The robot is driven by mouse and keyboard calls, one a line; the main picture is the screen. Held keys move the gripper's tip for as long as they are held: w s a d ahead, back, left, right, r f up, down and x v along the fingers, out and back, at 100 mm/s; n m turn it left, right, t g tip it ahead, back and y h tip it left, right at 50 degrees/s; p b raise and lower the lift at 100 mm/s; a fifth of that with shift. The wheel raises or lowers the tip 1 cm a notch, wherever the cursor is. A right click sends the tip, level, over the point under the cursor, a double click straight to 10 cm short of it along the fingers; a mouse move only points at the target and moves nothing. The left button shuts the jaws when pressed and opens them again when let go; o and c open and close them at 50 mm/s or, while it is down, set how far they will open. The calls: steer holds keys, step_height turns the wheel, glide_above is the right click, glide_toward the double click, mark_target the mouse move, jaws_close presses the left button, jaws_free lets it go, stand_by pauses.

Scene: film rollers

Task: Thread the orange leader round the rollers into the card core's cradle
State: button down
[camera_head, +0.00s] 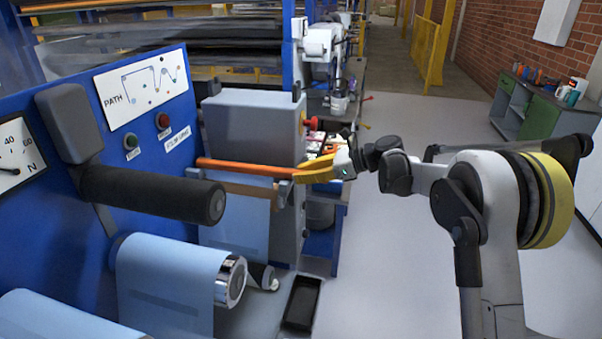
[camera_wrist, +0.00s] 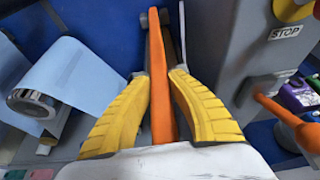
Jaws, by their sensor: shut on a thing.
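The orange leader (camera_head: 240,167) is a straight bar lying roughly level in front of the blue panel. My gripper (camera_head: 318,172) has yellow fingers shut on its right end. In the wrist view the leader (camera_wrist: 157,75) runs between the fingers (camera_wrist: 160,78) and away from me. A brown bar (camera_head: 250,190) lies just below the leader, with a pale blue sheet (camera_head: 236,222) hanging beneath it; I cannot tell whether it is the card core. Rollers include a black one (camera_head: 150,192) on an arm and a metal one (camera_head: 230,281) wrapped in blue film (camera_head: 165,275). I cannot make out the cradle.
A grey machine housing (camera_head: 254,125) stands behind the leader. In the wrist view a STOP label (camera_wrist: 286,31) and an orange-handled lever (camera_wrist: 285,118) are at the right. A black tray (camera_head: 302,303) sits low in front.

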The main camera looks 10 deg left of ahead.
steer(key=shift+f, duration=0.2)
steer(key=shift+f+b, duration=0.5)
steer(key=shift+f, duration=0.15)
jaws_free()
stand_by(0.6)
steer(key=shift+d, duration=0.15)
stand_by(0.5)
steer(key=shift+f+v, duration=0.25)
steer(key=shift+v, duration=0.9)
steer(key=shift+d, duration=0.15)
steer(key=shift+f+v, duration=0.25)
steer(key=shift+v, duration=0.9)
